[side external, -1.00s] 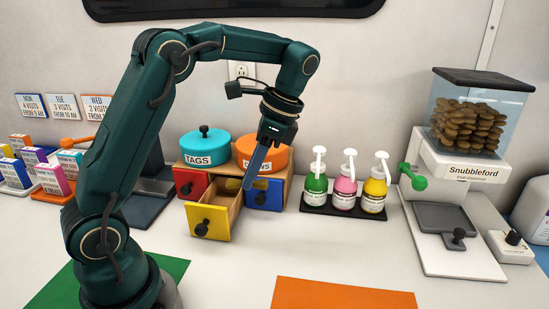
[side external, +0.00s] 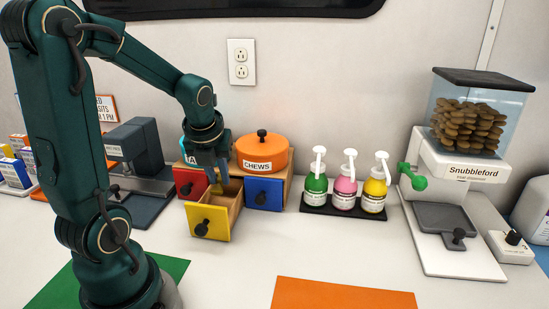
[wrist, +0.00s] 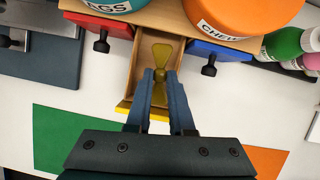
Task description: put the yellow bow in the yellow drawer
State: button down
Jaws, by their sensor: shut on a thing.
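The yellow drawer (side external: 219,222) is pulled out of the wooden cabinet, with its yellow front and black knob towards the front. In the wrist view its wooden inside (wrist: 140,60) shows, and it looks otherwise empty. My gripper (side external: 219,178) is over the open drawer, pointing down; its blue fingers also show in the wrist view (wrist: 160,76). They are shut on the yellow bow (wrist: 161,56), gripping it around its middle. The bow lies within the drawer's outline in the wrist view. In the side view the bow (side external: 218,189) is small, and I cannot tell whether it touches the drawer floor.
A red drawer (side external: 193,182) and a blue drawer (side external: 263,193) flank the yellow one, both shut. An orange chews tin (side external: 262,154) and a partly hidden teal tin (wrist: 108,5) stand on the cabinet. Pump bottles (side external: 348,188) stand to the right.

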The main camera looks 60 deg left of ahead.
aim_at(218, 204)
jog(key=shift+m+h, duration=0.3)
jog(key=shift+m, duration=0.4)
jog(key=shift+s+a+f, duration=0.1)
jog(key=shift+a+f, duration=0.05)
jog(key=shift+f, duration=1.2)
jog(key=shift+s+a+f, duration=0.1)
jog(key=shift+a+f, duration=0.05)
jog(key=shift+f, duration=1.15)
jog(key=shift+s+a+f, duration=0.1)
jog(key=shift+a+f, duration=0.05)
jog(key=shift+f, duration=1.2)
jog(key=shift+f, duration=0.1)
jog(key=c, duration=0.8)
grip_release()
